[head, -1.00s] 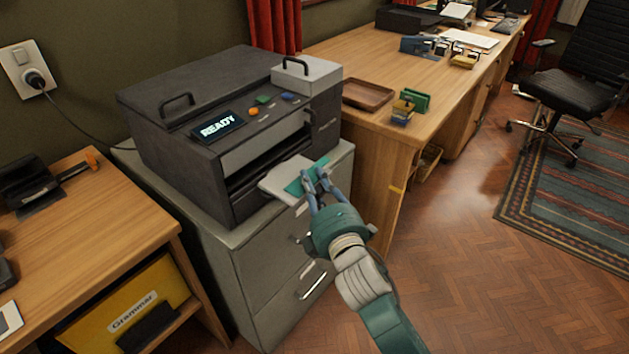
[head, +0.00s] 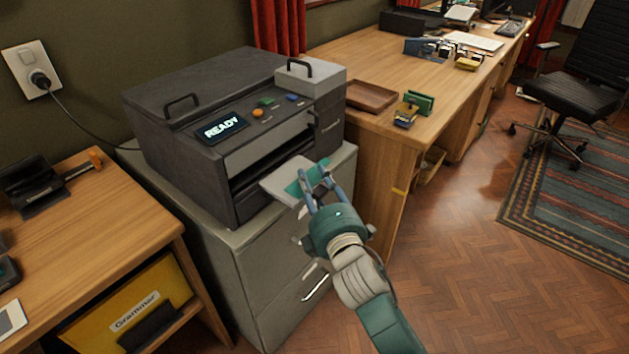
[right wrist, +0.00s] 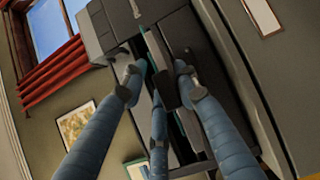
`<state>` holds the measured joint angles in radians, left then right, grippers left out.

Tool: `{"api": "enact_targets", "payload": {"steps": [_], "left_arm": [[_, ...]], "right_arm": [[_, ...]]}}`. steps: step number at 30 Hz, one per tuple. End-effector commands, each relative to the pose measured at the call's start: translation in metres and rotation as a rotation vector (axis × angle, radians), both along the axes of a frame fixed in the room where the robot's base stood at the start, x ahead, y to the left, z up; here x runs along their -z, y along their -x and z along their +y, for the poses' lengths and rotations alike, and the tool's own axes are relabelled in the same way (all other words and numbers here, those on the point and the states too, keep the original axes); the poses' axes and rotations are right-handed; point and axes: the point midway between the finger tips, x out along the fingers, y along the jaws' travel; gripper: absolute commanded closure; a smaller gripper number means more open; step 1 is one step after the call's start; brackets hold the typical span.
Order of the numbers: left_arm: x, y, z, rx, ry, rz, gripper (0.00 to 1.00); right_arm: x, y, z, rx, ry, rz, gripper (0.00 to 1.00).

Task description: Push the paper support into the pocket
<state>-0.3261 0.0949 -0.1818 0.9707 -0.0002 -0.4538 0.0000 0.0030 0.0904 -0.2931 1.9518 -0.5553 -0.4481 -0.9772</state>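The paper support (head: 286,178) is a light grey plate with a teal strip (head: 312,175) on its outer part. It sticks out of the front opening of the dark grey printer-like machine (head: 200,120). My right gripper (head: 317,178) is at the outer end of the support, its blue fingers at the teal strip. In the right wrist view, the fingertips (right wrist: 158,76) stand apart on both sides of a dark plate and teal edge. I cannot tell whether they press on it. The pocket's inside is hidden in shadow. My left gripper is not in view.
The machine stands on a grey drawer cabinet (head: 285,262) with a bar handle (head: 316,287). A wooden desk (head: 375,60) with a brown tray (head: 371,96) is to the right. A lower wooden table (head: 90,220) is at left.

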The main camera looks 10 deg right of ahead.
Motion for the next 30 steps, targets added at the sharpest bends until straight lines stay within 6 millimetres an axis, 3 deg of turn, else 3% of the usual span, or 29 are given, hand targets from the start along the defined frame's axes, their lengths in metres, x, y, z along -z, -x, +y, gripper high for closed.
{"api": "enact_targets", "payload": {"steps": [8,30], "left_arm": [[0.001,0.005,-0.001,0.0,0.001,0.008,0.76],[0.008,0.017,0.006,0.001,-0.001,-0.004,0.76]], "right_arm": [[0.0,0.001,0.0,0.0,0.0,0.001,0.7],[0.0,0.028,-0.002,0.001,0.0,0.001,0.7]]}}
